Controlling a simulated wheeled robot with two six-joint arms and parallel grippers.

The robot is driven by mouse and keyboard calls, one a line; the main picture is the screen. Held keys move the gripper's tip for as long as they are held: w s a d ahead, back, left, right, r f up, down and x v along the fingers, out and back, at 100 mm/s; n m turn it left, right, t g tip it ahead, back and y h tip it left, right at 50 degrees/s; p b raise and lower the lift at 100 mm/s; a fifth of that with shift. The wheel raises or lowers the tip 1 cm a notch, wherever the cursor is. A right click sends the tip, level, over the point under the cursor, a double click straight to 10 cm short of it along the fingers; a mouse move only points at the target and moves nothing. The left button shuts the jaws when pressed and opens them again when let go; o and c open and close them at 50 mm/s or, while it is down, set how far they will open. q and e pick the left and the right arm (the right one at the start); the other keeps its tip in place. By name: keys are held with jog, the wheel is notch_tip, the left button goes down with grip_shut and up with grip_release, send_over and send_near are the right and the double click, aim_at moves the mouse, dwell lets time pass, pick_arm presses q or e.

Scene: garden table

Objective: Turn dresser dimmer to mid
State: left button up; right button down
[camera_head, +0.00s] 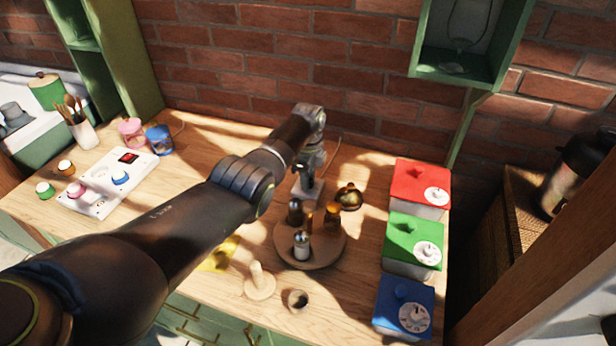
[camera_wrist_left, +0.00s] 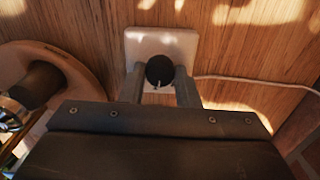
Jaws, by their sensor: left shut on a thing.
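The dimmer is a white square plate (camera_wrist_left: 133,50) with a round black knob (camera_wrist_left: 159,70), lying flat on the wooden table in the left wrist view. A small pale mark on the knob's edge faces the bottom of that view. My left gripper (camera_wrist_left: 160,84) is shut on the knob, one finger at each side. In the head view my left arm reaches across to the back of the table. There my left gripper (camera_head: 311,172) points down over the plate (camera_head: 309,194), and the knob is hard to make out. My right gripper is not in view.
A round wooden tray (camera_head: 320,262) with small bottles stands just in front of the dimmer. Red (camera_head: 412,182), green (camera_head: 404,232) and blue (camera_head: 392,292) boxes with dials line the right. A white cord (camera_wrist_left: 255,82) leaves the plate. The brick wall (camera_head: 370,90) is behind.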

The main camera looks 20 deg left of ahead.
pick_arm(q)
jog(key=shift+r+m, duration=0.1)
jog(key=shift+m, duration=0.4)
jog(key=o, duration=1)
jog(key=shift+c, duration=0.2)
jog(key=shift+r, duration=0.5)
notch_tip(320, 180, up, 16)
jog(key=shift+r+b, duration=0.2)
jog(key=shift+b, duration=0.2)
